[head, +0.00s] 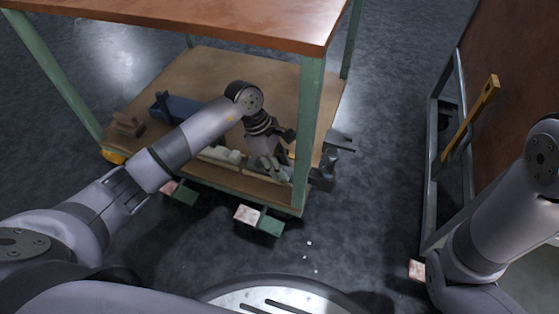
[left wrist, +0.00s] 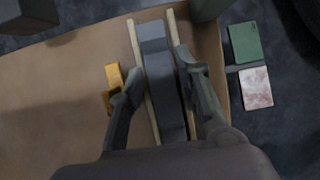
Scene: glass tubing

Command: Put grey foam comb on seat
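In the left wrist view a long grey bar, which looks like the grey foam comb (left wrist: 163,90), lies between two thin pale rails (left wrist: 135,45), which look like the seat. I cannot tell whether it rests between them or is above them. My left gripper (left wrist: 159,62) has its fingers on both sides of the bar, with a strip of rail showing between the left finger and the bar. In the head view my left gripper (head: 270,168) reaches down over the front of the lower shelf and hides most of the bar. My right gripper is out of view.
The wooden lower shelf (head: 215,70) lies under a brown tabletop (head: 190,18) with green legs (head: 310,125). An orange piece (left wrist: 113,85) is beside the left finger. Green pads (head: 270,226) jut out in front.

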